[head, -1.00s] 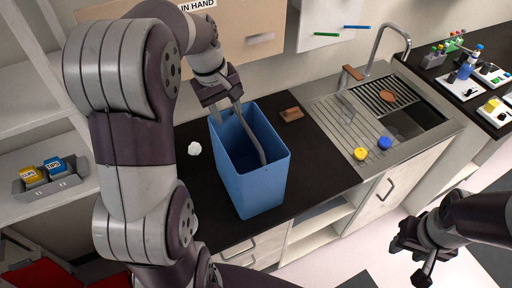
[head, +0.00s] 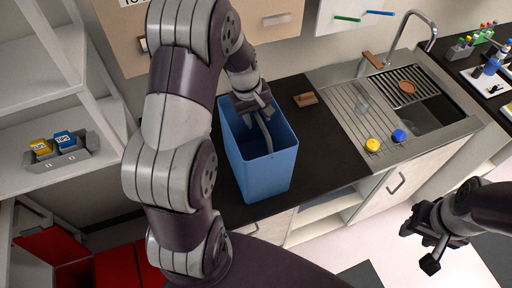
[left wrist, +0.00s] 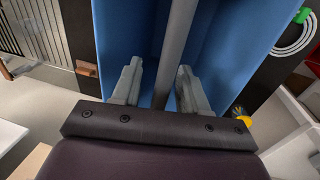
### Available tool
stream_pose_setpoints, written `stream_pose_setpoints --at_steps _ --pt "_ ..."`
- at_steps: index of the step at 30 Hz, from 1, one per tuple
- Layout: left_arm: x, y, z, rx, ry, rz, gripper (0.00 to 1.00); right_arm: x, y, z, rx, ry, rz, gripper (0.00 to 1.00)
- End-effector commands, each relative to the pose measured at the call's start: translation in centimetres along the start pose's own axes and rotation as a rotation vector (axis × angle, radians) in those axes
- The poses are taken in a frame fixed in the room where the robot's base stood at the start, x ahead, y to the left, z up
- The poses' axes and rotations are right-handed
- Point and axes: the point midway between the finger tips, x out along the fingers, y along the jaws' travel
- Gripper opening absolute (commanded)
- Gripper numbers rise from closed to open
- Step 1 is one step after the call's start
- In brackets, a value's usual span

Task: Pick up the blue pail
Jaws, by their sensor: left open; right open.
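The blue pail (head: 268,178) stands upright on the black counter (head: 322,158), with its open top facing up. Its grey handle (head: 267,137) is seen across the opening, partly hidden by my left gripper. My left gripper (head: 262,112) is open at the handle, above the pail's far part. In the left wrist view the handle (left wrist: 174,50) runs between the two spread fingers (left wrist: 158,88), with blue pail walls (left wrist: 235,45) around them. My right gripper (head: 425,243) is open and empty, low at the right above the floor, away from the pail.
A brown block (head: 305,99) lies on the counter right of the pail. The sink (head: 430,108) is further right, with a yellow (head: 372,145) and a blue (head: 398,135) round item on its drainboard. Wall cabinets (head: 200,30) hang behind; shelves (head: 45,100) stand left.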

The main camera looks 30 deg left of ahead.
Motion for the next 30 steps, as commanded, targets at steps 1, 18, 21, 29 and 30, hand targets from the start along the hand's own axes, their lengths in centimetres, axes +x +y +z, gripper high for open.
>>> stream_pose_setpoints --at_steps 1,18,21,29,30 --pt "0.05 0.00 -0.01 0.000 0.000 0.000 0.43 0.06 0.00 0.02 0.000 0.000 0.000 0.43" --pt "0.03 -0.01 0.02 0.000 -0.001 0.000 0.00 0.09 0.00 0.02 0.000 0.000 0.000 0.43" --pt "0.03 -0.02 0.02 0.000 -0.001 0.000 0.00 0.09 0.00 0.02 0.000 0.000 0.000 0.43" --pt "0.02 -0.01 0.02 0.000 -0.001 0.000 0.00 0.09 0.00 0.02 0.000 0.000 0.000 0.43" --pt "0.02 -0.01 0.02 0.000 -0.001 0.000 0.00 0.09 0.00 0.02 0.000 0.000 0.000 0.43"
